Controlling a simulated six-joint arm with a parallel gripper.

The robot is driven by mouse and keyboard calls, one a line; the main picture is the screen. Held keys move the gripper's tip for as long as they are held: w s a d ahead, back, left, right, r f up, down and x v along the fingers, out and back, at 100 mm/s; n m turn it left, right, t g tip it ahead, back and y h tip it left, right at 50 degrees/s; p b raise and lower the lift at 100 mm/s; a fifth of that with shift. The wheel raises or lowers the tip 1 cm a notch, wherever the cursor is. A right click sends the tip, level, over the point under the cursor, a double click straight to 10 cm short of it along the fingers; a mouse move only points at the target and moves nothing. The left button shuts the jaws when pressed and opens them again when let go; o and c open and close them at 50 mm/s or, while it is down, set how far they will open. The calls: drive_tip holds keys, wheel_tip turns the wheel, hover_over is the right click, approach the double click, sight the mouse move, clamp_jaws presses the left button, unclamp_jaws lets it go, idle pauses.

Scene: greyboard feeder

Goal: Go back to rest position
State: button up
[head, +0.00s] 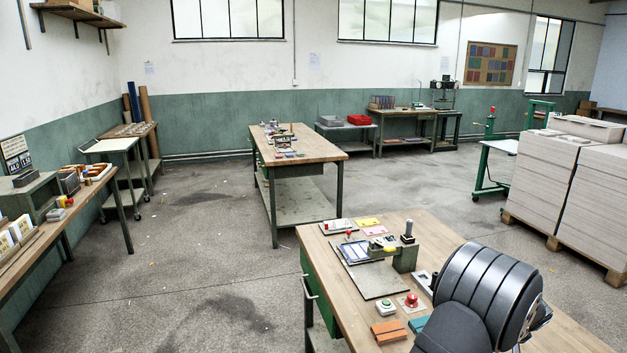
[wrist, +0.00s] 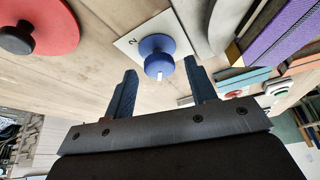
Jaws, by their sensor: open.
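My gripper (wrist: 160,66) shows in the wrist view with its two dark blue fingers spread apart and nothing held between them. A blue round knob (wrist: 157,56) on a white plate marked 2 (wrist: 130,42) lies beyond the fingertips, and a gap to it cannot be judged. In the head view my dark grey arm fills the lower right above the near wooden bench (head: 345,305). My gripper cannot be made out there, as the arm hides that part of the bench.
In the wrist view a red disc with a black knob (wrist: 50,22) is at upper left. On the near bench stand a green press (head: 405,257), a red button (head: 411,300), a green button (head: 385,307) and an orange block (head: 388,331). Open floor (head: 200,240) lies left.

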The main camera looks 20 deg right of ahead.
drive_tip(key=shift+w+a+m+g+h, duration=0.1)
drive_tip(key=shift+m+g+h, duration=0.35)
drive_tip(key=shift+m, duration=1.05)
drive_tip(key=shift+a+m+g+h, duration=0.1)
drive_tip(key=shift+m+g+h, duration=0.3)
drive_tip(key=shift+m, duration=1.1)
drive_tip(key=shift+h, duration=0.25)
